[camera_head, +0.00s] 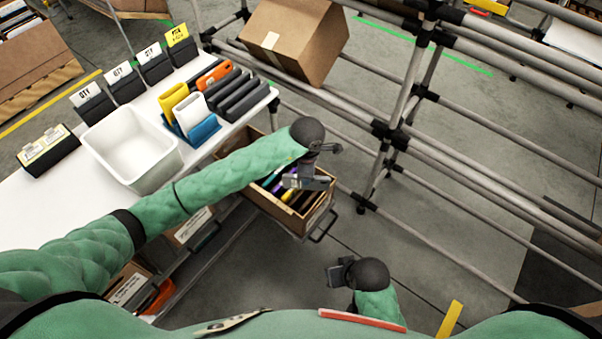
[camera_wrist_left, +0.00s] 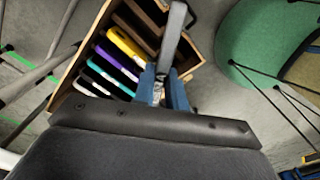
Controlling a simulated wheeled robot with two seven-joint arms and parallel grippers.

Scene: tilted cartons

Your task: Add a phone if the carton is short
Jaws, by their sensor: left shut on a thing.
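A brown carton (camera_head: 293,38) sits tilted on the pipe rack at the top. A wooden bin (camera_head: 262,201) with slots holds several phones on edge; in the left wrist view a yellow phone (camera_wrist_left: 126,46), a purple one (camera_wrist_left: 119,62), a teal one (camera_wrist_left: 112,76) and a white one (camera_wrist_left: 95,86) show. The carton's inside is hidden.
A white table (camera_head: 60,200) at left holds an empty white tub (camera_head: 130,148), a blue rack (camera_head: 204,130) of coloured cases, and several dark label stands (camera_head: 92,103). Metal pipe rails (camera_head: 480,130) cross the right side. The floor between the bin and the rails is clear.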

